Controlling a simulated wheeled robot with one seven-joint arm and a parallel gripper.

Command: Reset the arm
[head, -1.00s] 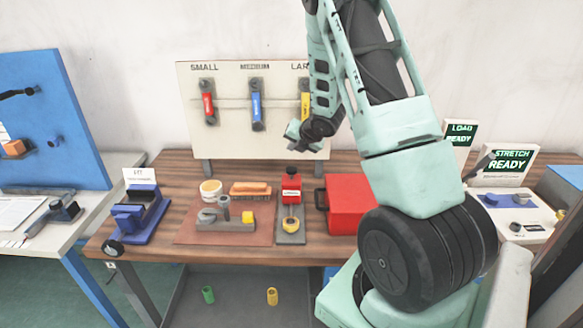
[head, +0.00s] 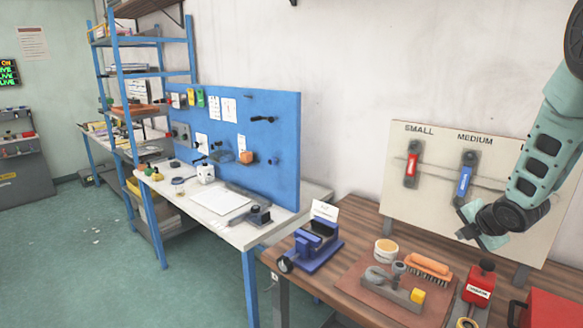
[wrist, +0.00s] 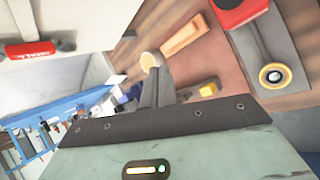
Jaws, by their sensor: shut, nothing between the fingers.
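My gripper (head: 474,230) is at the right of the head view, in front of the white tool board (head: 400,212) and above the wooden bench (head: 345,262). Its fingers are together and hold nothing. In the wrist view the dark shut fingers (wrist: 158,85) point over the bench, above a white round tub and an orange brush (wrist: 183,37). No contact with anything on the bench shows. The rest of my arm is cut off by the right edge of the head view.
A blue clamp-like device (head: 318,246), a white tub (head: 386,251), a brush (head: 428,267) and a red box (head: 550,310) stand on the bench. A blue pegboard (head: 270,160) and white table (head: 215,210) are left. Green floor (head: 140,275) is open at front left.

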